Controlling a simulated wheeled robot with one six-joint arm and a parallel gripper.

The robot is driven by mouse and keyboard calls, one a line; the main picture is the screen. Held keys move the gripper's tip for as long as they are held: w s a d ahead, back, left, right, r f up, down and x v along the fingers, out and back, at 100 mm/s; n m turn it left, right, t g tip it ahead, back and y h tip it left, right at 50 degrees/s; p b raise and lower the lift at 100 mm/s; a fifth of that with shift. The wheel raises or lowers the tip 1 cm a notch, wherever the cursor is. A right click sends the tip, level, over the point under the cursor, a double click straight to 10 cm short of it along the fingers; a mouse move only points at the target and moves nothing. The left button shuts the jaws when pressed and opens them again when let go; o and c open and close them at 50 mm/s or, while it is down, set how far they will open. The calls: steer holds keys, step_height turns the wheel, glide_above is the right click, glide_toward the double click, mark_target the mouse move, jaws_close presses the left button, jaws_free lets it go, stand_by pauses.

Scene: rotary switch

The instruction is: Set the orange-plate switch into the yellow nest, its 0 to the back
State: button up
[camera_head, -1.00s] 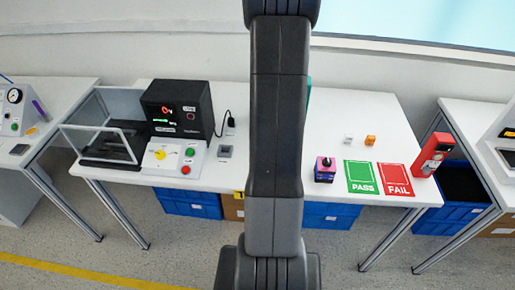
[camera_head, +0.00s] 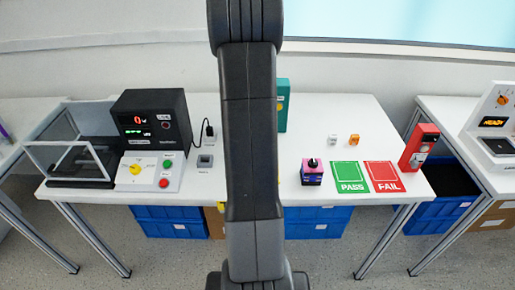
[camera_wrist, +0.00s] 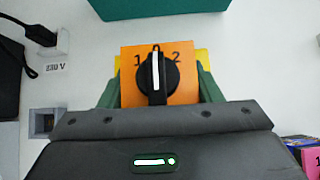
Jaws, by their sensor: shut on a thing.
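The orange-plate switch (camera_wrist: 129,66) shows in the wrist view, with a black knob and white pointer line. Its plate reads 1, 0, 2; the 0 is at the top edge, toward the teal block, partly covered by the knob. My gripper (camera_wrist: 157,82) is shut on it, a dark green finger at each side. Yellow of the nest (camera_wrist: 204,60) shows just behind the plate's right edge. Whether the switch is seated in it or above it, I cannot tell. In the head view my arm hides gripper and switch.
The teal block (camera_head: 284,95) stands behind at the back. A pink-plate switch (camera_head: 312,167) sits to the right, beside the green PASS mat (camera_head: 349,178) and red FAIL mat (camera_head: 384,177). A black tester (camera_head: 151,122) and control box (camera_head: 152,172) stand left. The front right centre is clear.

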steer(key=shift+f+b, duration=0.85)
steer(key=shift+f, duration=0.45)
steer(key=shift+f, duration=0.15)
steer(key=o, duration=1.1)
